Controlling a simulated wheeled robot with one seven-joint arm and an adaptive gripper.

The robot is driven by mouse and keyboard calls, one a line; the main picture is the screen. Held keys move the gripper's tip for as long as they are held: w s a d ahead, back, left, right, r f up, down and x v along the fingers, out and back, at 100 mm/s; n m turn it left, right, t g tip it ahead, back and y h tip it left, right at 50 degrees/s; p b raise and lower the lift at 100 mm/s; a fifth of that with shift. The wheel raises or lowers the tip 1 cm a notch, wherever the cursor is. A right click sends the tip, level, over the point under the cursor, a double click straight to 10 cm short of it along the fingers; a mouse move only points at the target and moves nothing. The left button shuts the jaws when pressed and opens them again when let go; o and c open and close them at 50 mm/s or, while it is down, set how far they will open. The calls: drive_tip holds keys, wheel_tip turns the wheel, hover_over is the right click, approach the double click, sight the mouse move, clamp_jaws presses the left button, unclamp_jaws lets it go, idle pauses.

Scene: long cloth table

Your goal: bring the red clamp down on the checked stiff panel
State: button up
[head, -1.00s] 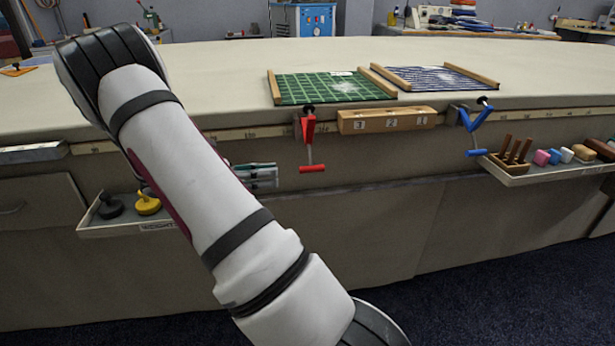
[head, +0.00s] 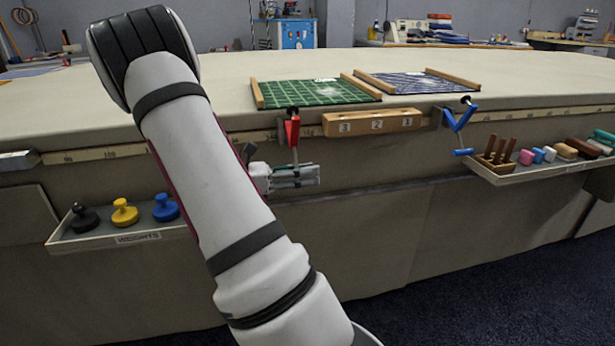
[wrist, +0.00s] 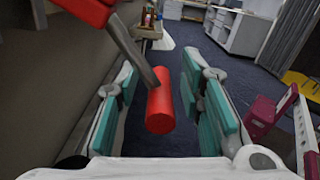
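The red clamp (head: 292,130) is mounted on the table's front edge, below the green checked panel (head: 320,93), which lies flat on the table top between wooden strips. In the head view my gripper (head: 300,176) is at the clamp's lower end and hides its red handle. In the wrist view the red handle (wrist: 160,110) hangs on a metal rod between the teal finger pads of my gripper (wrist: 160,88). The fingers are open, with a visible gap on both sides of the handle. Whether the clamp's top pad touches the panel is hard to tell.
A blue clamp (head: 459,125) is on the edge to the right, near a blue striped panel (head: 415,82). A numbered wooden block (head: 372,123) sits between the clamps. A weights tray (head: 120,240) juts out at left, another tray (head: 545,170) at right.

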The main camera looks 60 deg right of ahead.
drive_tip(key=shift+s+d, duration=0.3)
drive_tip(key=shift+s, duration=0.05)
clamp_jaws()
drive_tip(key=shift+a+r+p, duration=0.1)
drive_tip(key=shift+r+p, duration=0.1)
drive_tip(key=shift+p, duration=0.1)
